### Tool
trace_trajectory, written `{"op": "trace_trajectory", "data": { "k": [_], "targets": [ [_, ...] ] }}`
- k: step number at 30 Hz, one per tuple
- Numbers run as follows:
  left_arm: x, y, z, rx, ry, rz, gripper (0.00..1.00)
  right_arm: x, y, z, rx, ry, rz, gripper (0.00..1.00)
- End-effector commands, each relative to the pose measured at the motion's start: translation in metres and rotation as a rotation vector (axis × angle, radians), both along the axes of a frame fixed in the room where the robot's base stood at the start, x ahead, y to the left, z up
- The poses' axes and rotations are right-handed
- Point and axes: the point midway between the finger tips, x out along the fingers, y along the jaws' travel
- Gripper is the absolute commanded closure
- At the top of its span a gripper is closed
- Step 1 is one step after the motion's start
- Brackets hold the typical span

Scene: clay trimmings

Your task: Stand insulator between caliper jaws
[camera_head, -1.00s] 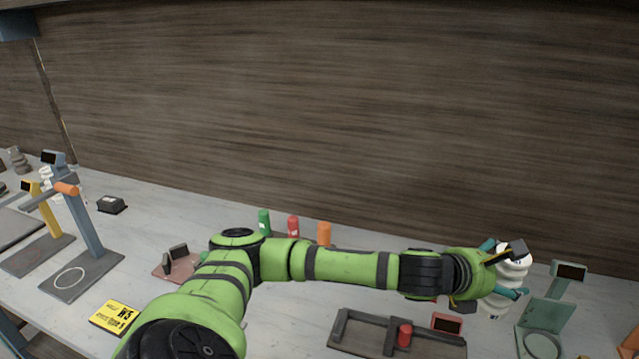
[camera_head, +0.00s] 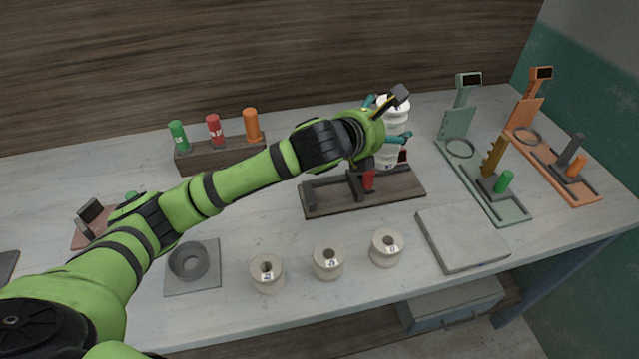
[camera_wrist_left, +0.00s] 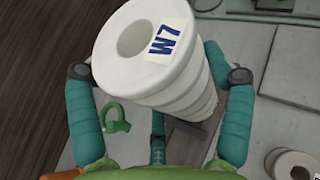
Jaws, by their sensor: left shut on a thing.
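My left gripper (camera_head: 383,135) is shut on a white ribbed insulator (camera_head: 395,125), which looks nearly upright in the head view. A dark caliper (camera_head: 320,198) with a red part and a small display lies on the table just below and in front of the insulator. The insulator's lower end overlaps the caliper's back edge in view; I cannot tell whether they touch. My right gripper is out of view.
A green gauge stand (camera_head: 459,122) and an orange one (camera_head: 524,112) stand to the right. Three beige spools, including one (camera_head: 328,262), line the front, beside a grey slab (camera_head: 462,238). A rack (camera_head: 222,156) with green, red and orange cylinders stands behind my arm.

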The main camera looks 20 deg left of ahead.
Motion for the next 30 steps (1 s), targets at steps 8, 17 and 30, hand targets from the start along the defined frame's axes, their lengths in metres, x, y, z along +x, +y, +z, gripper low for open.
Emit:
{"op": "trace_trajectory", "data": {
  "k": [8, 17, 30],
  "targets": [
    [-0.030, 0.056, -0.035, 0.004, 0.002, 0.004, 0.78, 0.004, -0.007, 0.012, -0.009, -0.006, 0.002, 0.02],
    [-0.047, 0.088, -0.057, 0.001, -0.005, 0.001, 0.79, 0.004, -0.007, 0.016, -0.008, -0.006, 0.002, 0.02],
    [-0.048, 0.089, -0.098, -0.001, -0.005, 0.000, 0.78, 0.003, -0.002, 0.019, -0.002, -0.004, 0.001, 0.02]
  ]
}}
